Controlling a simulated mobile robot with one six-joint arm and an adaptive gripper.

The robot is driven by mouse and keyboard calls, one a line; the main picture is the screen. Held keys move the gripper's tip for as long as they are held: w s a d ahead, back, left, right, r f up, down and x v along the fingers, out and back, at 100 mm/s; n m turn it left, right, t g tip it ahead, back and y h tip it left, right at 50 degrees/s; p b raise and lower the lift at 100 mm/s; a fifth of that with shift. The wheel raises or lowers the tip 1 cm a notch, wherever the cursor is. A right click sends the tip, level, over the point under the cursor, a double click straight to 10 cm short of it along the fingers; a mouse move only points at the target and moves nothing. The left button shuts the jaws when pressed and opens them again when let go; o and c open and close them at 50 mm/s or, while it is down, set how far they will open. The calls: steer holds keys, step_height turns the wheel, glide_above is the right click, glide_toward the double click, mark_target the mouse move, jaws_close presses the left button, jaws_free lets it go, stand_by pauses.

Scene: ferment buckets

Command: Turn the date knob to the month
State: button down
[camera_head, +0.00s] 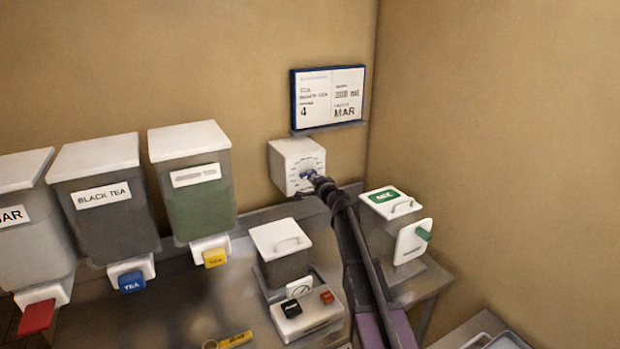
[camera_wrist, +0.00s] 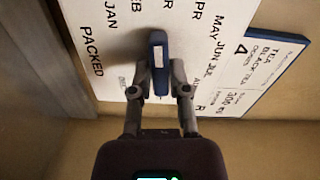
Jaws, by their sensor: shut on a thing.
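The date dial is a white box (camera_head: 285,160) on the back wall, with month labels around its face. The blue knob (camera_wrist: 158,48) with a white mark stands at the middle of the dial face (camera_wrist: 100,40) in the wrist view. My gripper (camera_wrist: 161,78) is shut on the knob; it also shows at the dial in the head view (camera_head: 317,181). PACKED, JAN, MAY, JUN and JUL are legible; labels at the top are cut off. The knob lies upright in the picture; which label it points to I cannot tell. The order card (camera_head: 328,97) reads MAR.
Lidded dispensers, one labelled BLACK TEA (camera_head: 104,198), hang at the left.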

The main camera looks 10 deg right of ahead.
steer(key=shift+m, duration=0.9)
steer(key=c, duration=0.6)
jaws_free()
steer(key=shift+s, duration=0.15)
steer(key=v, duration=1.1)
steer(key=shift+s, duration=0.3)
steer(key=shift+s+d, duration=0.15)
